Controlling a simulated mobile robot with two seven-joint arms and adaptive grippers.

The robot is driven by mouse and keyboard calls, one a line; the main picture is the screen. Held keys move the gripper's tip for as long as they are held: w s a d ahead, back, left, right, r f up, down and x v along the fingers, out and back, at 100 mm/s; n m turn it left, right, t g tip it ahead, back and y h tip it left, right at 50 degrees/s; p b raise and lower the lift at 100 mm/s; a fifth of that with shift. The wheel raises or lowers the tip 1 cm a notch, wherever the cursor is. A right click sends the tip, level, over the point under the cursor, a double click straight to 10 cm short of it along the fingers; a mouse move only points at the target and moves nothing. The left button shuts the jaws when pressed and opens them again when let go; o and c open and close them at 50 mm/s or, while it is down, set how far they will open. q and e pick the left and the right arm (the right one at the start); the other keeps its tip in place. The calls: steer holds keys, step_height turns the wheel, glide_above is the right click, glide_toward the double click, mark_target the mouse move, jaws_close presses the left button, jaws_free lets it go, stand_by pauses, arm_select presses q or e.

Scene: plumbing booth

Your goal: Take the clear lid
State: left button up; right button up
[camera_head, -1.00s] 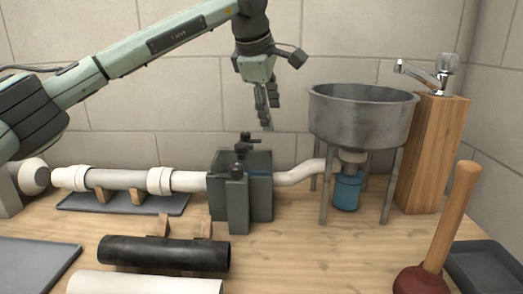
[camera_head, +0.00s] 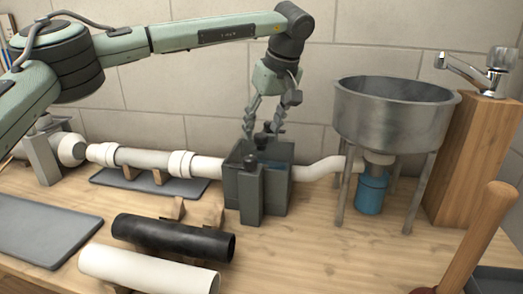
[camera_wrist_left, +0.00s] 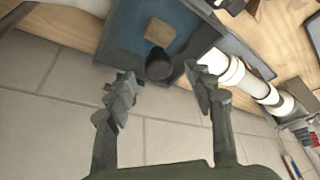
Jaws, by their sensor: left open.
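The clear lid (camera_head: 273,163) covers the top of a dark grey box, and a black knob (camera_head: 264,139) stands up from it. In the left wrist view the lid (camera_wrist_left: 125,35) looks bluish, with a brown patch showing through, and its round black knob (camera_wrist_left: 159,66) sits between the fingers. My left gripper (camera_head: 262,132) points down over the box with its fingers spread on either side of the knob. It is open and holds nothing; whether a fingertip touches the knob I cannot tell. My right gripper is not in view.
White pipes join the dark grey box (camera_head: 240,200) on both sides. A metal basin (camera_head: 390,115) on legs and a wooden post with a tap (camera_head: 470,160) stand right. Black (camera_head: 170,236) and white (camera_head: 145,268) pipes lie in front. A plunger handle (camera_head: 485,230) rises front right.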

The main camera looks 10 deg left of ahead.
mark_target(261, 135)
arm_select(q)
steer(key=x, duration=0.3)
steer(key=shift+f, duration=0.1)
steer(key=shift+d, duration=0.1)
jaws_close()
